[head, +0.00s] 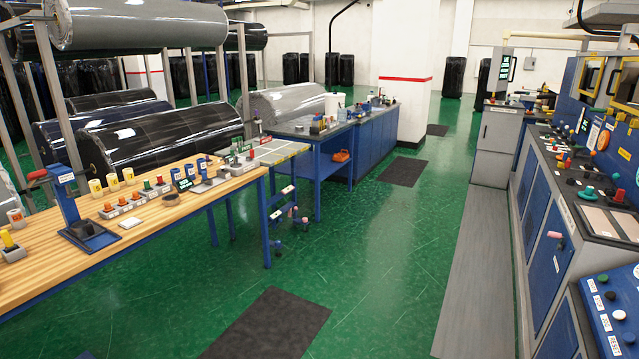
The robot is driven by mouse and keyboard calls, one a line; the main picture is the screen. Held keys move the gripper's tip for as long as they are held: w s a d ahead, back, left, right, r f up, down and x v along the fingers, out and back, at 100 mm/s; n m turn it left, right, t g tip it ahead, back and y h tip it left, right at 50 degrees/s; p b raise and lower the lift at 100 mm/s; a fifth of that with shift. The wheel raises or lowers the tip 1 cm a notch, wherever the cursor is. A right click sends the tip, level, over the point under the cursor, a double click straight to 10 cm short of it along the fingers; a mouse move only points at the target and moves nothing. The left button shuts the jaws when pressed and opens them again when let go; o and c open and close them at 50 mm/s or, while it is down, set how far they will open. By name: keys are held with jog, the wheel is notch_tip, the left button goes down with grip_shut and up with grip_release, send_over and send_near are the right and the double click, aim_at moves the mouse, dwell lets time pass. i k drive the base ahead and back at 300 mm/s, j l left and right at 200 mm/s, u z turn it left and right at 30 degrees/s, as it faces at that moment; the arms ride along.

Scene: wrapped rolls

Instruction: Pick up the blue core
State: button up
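Several small blue cylinders stand upright in a short row on the wooden workbench (135,229) at the left, near its far end. One of them (176,174) may be the blue core, but they are too small to tell apart for sure. They stand just behind a small dark display and low switch boxes. Several yellow cylinders (113,182) stand in line with them to the left. My gripper is not in view.
A blue press-like stand (66,199) rises on the bench's left part. Large wrapped rolls (165,138) lie behind the bench. A blue cabinet (371,139) stands farther back. Control consoles (541,240) line the right. The green floor (390,255) between is open, with dark mats (268,325).

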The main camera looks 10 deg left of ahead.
aim_at(189, 169)
jog(key=i+l, duration=0.1)
jog(key=i, duration=1.8)
jog(key=i+u, duration=0.4)
jog(key=i+l+u, duration=0.25)
jog(key=u, duration=0.2)
jog(key=i+l+u, duration=0.65)
jog(key=u, duration=0.15)
jog(key=i+l+u, duration=0.2)
jog(key=l+u, duration=0.2)
jog(key=l, duration=0.25)
jog(key=i+l+u, duration=0.2)
jog(key=l, duration=0.15)
jog(key=k, duration=0.05)
